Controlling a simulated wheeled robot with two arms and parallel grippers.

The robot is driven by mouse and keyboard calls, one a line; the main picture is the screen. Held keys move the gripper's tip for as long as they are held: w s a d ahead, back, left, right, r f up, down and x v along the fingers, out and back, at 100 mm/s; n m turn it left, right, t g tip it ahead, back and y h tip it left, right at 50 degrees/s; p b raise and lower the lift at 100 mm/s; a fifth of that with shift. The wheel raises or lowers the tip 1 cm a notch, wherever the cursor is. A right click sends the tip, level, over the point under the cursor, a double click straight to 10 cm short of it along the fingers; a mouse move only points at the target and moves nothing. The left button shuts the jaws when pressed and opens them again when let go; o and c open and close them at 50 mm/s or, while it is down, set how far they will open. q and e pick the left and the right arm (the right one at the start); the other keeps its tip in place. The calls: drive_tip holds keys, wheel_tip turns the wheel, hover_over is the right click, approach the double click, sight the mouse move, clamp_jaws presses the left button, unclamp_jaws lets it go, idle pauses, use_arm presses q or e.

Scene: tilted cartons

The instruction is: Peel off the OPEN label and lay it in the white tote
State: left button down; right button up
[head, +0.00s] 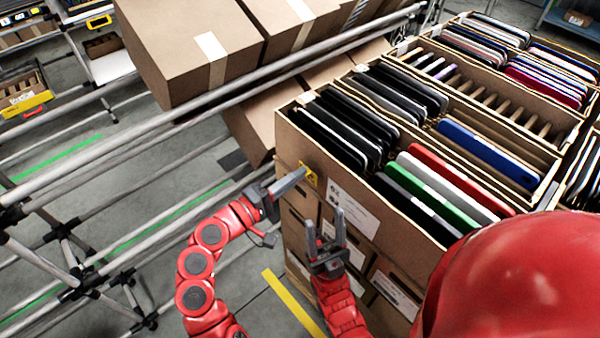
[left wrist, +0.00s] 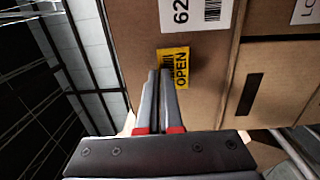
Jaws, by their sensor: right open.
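My left gripper (head: 303,173) is at the label's left edge. Its fingers (left wrist: 159,74) are close together and cover part of the label, seeming shut on its edge. The label still looks against the cardboard. My right gripper (head: 333,228) is open and empty, lower and to the right, in front of the carton. I cannot make out the white tote for sure.
The carton (head: 300,135) holds several upright dark and coloured slabs. A white printed sheet (head: 350,208) is on its side, right of the label. Metal rack rails (head: 130,145) and a large closed carton (head: 180,50) are at left. A white surface (head: 112,66) shows at upper left.

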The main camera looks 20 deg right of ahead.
use_arm(q)
drive_tip(key=b+v, duration=0.1)
drive_tip(key=v, duration=0.5)
idle(0.9)
